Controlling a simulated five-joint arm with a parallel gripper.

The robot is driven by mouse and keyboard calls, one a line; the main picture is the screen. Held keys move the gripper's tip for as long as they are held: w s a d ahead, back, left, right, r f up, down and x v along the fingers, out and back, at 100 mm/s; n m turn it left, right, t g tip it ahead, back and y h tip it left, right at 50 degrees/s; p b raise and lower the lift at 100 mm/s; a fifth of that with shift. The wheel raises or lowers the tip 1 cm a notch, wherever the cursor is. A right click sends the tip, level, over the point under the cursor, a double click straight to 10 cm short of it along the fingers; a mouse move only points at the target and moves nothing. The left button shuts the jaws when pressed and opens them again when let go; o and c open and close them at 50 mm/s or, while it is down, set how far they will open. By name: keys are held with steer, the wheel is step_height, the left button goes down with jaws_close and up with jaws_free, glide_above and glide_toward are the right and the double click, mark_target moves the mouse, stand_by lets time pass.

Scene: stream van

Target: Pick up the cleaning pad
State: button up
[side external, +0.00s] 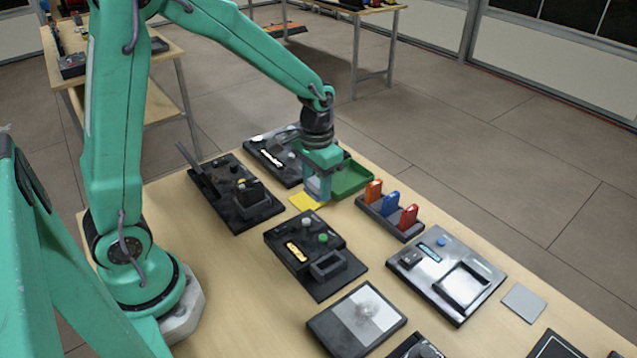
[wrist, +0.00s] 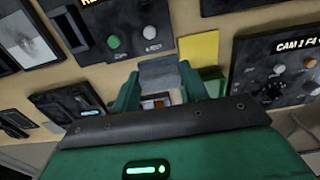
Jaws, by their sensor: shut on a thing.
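My gripper (side external: 319,182) is shut on a grey-blue block, which I take to be the cleaning pad (side external: 316,190). In the wrist view the pad (wrist: 159,75) sits between the two green fingers (wrist: 162,88). In the side view the pad is close to a flat yellow square (side external: 305,200) on the table and beside a green tray (side external: 352,179). Whether the pad touches the table cannot be told. The fingers hide part of it.
A rack with orange, blue and red pieces (side external: 390,218) stands right of the tray. Black control panels (side external: 236,192) lie left of my gripper and a black panel with a green button (side external: 315,255) lies in front. A grey square (side external: 524,303) lies near the right edge.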

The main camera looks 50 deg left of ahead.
steer(key=shift+s+d+r, duration=0.25)
steer(key=shift+d+r, duration=0.15)
steer(key=shift+d, duration=0.25)
steer(key=shift+s+d+r, duration=0.2)
steer(key=shift+d+r, duration=0.15)
steer(key=shift+d, duration=0.25)
steer(key=shift+s+d+r, duration=0.25)
steer(key=shift+d+r, duration=0.15)
steer(key=shift+d, duration=0.25)
